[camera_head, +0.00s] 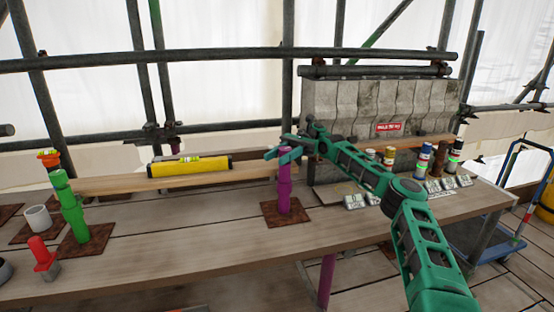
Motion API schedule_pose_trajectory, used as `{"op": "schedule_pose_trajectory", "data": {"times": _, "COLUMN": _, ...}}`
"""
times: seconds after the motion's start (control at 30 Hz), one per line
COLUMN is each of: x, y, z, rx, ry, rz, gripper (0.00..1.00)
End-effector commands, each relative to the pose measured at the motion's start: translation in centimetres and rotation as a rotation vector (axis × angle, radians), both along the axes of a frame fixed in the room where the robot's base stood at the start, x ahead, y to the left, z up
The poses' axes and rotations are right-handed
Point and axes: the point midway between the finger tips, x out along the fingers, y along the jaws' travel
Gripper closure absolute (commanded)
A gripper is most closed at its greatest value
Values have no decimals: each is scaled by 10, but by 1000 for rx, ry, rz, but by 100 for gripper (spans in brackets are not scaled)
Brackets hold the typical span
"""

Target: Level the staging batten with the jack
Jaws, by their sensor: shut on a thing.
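The wooden batten (115,184) runs along the workbench, with its right end at the purple jack. A yellow spirit level (190,167) lies on it with a small bright vial on top; the bubble is too small to read. The batten's left end is higher or lower by an amount I cannot tell. The purple jack (284,188) stands upright on a rusty square plate. My gripper (283,153) is at the top of this jack and shut on it; the fingers partly hide the top. A green jack (70,207) stands at the batten's left end.
A red-handled tool (42,255), a white cup (38,218) and an orange-topped post (49,159) stand at left. Several small cans (423,160) and label cards (355,201) stand at right, before a grey stone block (345,105).

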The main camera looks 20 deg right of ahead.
Motion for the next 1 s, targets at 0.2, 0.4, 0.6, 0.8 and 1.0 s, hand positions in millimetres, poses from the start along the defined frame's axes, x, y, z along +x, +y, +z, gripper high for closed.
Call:
{"op": "schedule_pose_trajectory", "data": {"times": 0.2, "x": 2, "y": 2, "z": 1, "rx": 1, "ry": 1, "rz": -7, "gripper": 63}}
{"op": "schedule_pose_trajectory", "data": {"times": 0.4, "x": 1, "y": 1, "z": 1, "rx": 0, "ry": 0, "rz": -4, "gripper": 49}}
{"op": "schedule_pose_trajectory", "data": {"times": 0.6, "x": 1, "y": 1, "z": 2, "rx": -1, "ry": -1, "rz": -3, "gripper": 49}}
{"op": "schedule_pose_trajectory", "data": {"times": 0.8, "x": 2, "y": 1, "z": 19, "rx": -2, "ry": -2, "rz": -3, "gripper": 49}}
{"op": "schedule_pose_trajectory", "data": {"times": 1.0, "x": 0, "y": 4, "z": 44, "rx": -1, "ry": -1, "rz": -3, "gripper": 49}}
